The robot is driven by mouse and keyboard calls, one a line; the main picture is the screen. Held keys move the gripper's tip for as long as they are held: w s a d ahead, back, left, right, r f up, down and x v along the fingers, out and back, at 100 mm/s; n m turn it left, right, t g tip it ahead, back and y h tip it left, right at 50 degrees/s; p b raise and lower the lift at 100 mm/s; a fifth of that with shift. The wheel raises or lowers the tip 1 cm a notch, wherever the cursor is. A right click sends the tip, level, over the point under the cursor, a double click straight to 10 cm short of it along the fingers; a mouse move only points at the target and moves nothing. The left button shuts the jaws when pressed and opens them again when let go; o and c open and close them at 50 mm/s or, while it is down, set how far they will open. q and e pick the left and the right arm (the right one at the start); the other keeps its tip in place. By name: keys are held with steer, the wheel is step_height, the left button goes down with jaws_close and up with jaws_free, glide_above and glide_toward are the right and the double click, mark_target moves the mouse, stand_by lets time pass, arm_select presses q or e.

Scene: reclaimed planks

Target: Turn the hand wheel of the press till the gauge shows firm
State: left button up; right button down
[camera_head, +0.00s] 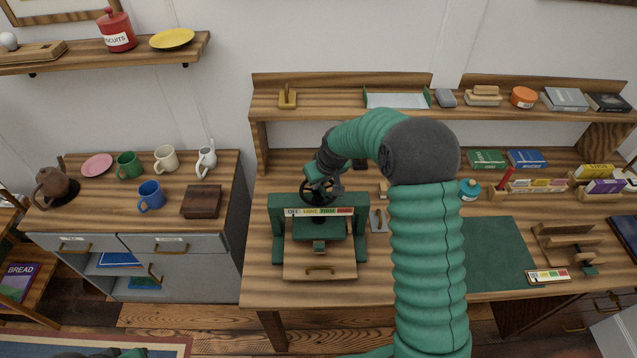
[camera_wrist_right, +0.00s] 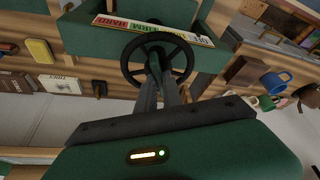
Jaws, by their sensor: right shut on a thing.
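The green press (camera_head: 276,227) stands on the workbench, with a wooden drawer-like base below. Its black hand wheel (camera_head: 320,201) is on top; the wheel also shows in the right wrist view (camera_wrist_right: 187,57). The gauge (camera_head: 320,212) is a strip across the press front with white, yellow, green and red fields. It is partly seen in the right wrist view (camera_wrist_right: 150,29); I cannot tell where its pointer stands. My right gripper (camera_head: 318,183) reaches down onto the wheel from above. Its fingers (camera_wrist_right: 162,82) are shut on the wheel near the hub. My left gripper's fingers are not in view.
My right arm hides part of the bench right of the press. A green mat (camera_head: 495,252) and a small colour-banded strip (camera_head: 547,276) lie further right. A side cabinet with a blue mug (camera_head: 151,196) and a wooden box (camera_head: 201,202) stands at left. A shelf (camera_head: 340,104) runs behind.

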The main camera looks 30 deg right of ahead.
steer(key=m, duration=0.1)
steer(key=m+h, duration=0.1)
steer(key=m, duration=0.1)
steer(key=shift+s+a+f+m+g, duration=0.15)
steer(key=shift+s+f+m+g, duration=0.1)
steer(key=shift+m+g, duration=0.05)
steer(key=m+g+h+p, duration=0.1)
steer(key=m+h, duration=0.1)
steer(key=m, duration=0.2)
steer(key=shift+a+m+p, duration=0.1)
steer(key=shift+m+p, duration=0.2)
steer(key=shift+m, duration=0.1)
steer(key=shift+f, duration=0.1)
steer(key=c, duration=1.5)
jaws_free()
steer(key=shift+r, duration=0.2)
steer(key=shift+w, duration=0.25)
steer(key=shift+r, duration=0.15)
